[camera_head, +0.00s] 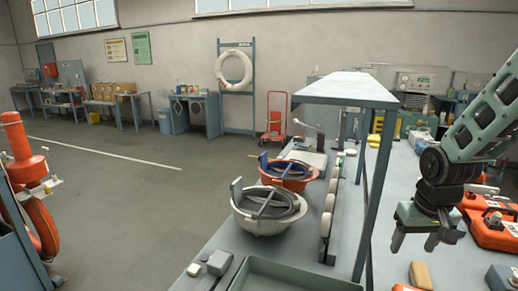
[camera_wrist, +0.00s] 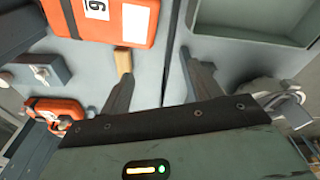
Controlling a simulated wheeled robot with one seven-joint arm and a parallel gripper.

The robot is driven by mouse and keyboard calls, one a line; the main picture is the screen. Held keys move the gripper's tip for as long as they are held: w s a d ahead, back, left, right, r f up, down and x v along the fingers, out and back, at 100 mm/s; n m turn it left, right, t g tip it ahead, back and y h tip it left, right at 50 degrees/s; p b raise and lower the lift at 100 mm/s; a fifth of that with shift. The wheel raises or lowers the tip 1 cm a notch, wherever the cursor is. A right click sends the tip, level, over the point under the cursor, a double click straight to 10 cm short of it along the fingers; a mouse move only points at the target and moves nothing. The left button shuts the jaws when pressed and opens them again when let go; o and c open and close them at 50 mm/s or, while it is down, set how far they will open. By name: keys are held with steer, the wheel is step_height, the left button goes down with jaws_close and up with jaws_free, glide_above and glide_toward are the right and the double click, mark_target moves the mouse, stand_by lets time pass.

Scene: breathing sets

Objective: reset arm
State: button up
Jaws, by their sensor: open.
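My gripper (camera_head: 417,242) hangs from my arm at the right of the head view, pointing down above the grey bench. Its two fingers are apart with nothing between them. In the wrist view my gripper (camera_wrist: 158,85) also shows open, with bare bench surface between the fingers. A tan block (camera_head: 420,275) lies on the bench below and near the fingers in the head view. The same block shows beside the left finger in the wrist view (camera_wrist: 123,62).
Orange cases (camera_head: 490,228) lie on the bench at right. A grey-rimmed bowl-like device (camera_head: 268,222) and an orange one (camera_head: 290,178) stand at left of a shelf frame (camera_head: 375,190). A green-grey tray (camera_head: 290,275) sits at the front. Open floor (camera_head: 110,215) lies left.

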steer(key=s+a+r+n+g+y+b, duration=0.1)
steer(key=s+a+r+n, duration=0.2)
steer(key=s+a+n, duration=0.6)
steer(key=s+a, duration=1.1)
steer(key=a, duration=0.3)
steer(key=shift+s+a+g+b, duration=0.2)
steer(key=shift+a+g+b, duration=0.1)
steer(key=shift+a+b, duration=0.05)
steer(key=shift+o, duration=0.5)
